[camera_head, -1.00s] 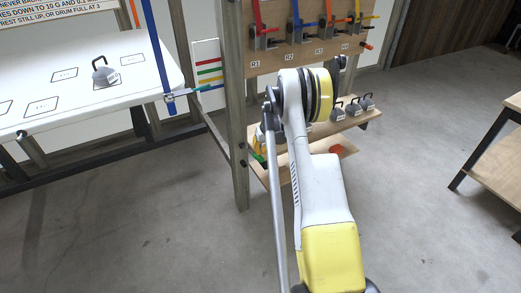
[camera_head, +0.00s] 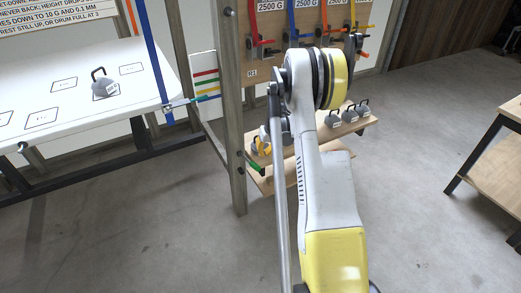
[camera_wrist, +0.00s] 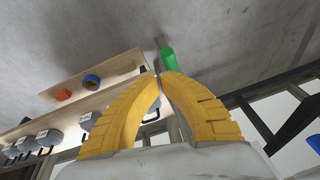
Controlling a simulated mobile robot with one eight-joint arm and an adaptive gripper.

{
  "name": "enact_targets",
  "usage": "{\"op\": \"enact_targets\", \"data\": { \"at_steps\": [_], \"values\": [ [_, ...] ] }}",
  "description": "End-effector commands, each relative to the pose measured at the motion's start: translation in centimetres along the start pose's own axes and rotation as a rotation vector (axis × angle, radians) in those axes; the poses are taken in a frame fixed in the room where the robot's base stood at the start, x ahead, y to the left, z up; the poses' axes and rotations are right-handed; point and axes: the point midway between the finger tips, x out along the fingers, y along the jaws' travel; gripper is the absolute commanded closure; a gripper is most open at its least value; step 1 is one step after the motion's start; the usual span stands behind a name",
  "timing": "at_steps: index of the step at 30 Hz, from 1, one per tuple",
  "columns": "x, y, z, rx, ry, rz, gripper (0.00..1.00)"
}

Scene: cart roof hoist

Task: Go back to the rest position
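My gripper (camera_wrist: 160,76) fills the middle of the wrist view. Its two yellow fingers arch together, and their tips appear to meet with nothing seen held between them. In the head view my gripper (camera_head: 264,143) is partly hidden behind my arm, near the left end of the wooden shelf (camera_head: 360,127) and its upright post. A green piece (camera_head: 255,165) is just below the gripper in the head view. In the wrist view the green piece (camera_wrist: 168,58) appears just beyond the fingertips; whether it touches them I cannot tell.
Several grey weights (camera_head: 350,115) stand on the shelf. Levers (camera_head: 296,30) hang on the board above. A white table (camera_head: 70,118) with a handled weight (camera_head: 104,84) is at left, a wooden bench (camera_head: 495,165) at right. Red (camera_wrist: 62,95) and blue (camera_wrist: 92,82) items lie on a lower board.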

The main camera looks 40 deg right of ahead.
Motion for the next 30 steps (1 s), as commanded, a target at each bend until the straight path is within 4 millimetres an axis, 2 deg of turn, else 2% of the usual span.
{"op": "enact_targets", "data": {
  "at_steps": [1,6,17,20,23,25,30],
  "values": [
    [-1.0,0.2,0.5,0.002,0.0,0.001,1.0],
    [-2.2,0.4,1.7,0.002,0.0,0.0,1.0],
    [-2.9,-0.1,1.8,-0.004,0.002,0.001,1.0],
    [-5.2,-2.1,1.4,-0.023,0.011,0.002,1.0],
    [-9.3,-5.8,1.2,-0.055,0.03,0.006,1.0],
    [-12.8,-9.0,1.5,-0.083,0.048,0.007,1.0],
    [-20.5,-15.9,4.1,-0.15,0.095,0.006,1.0]
  ]
}}
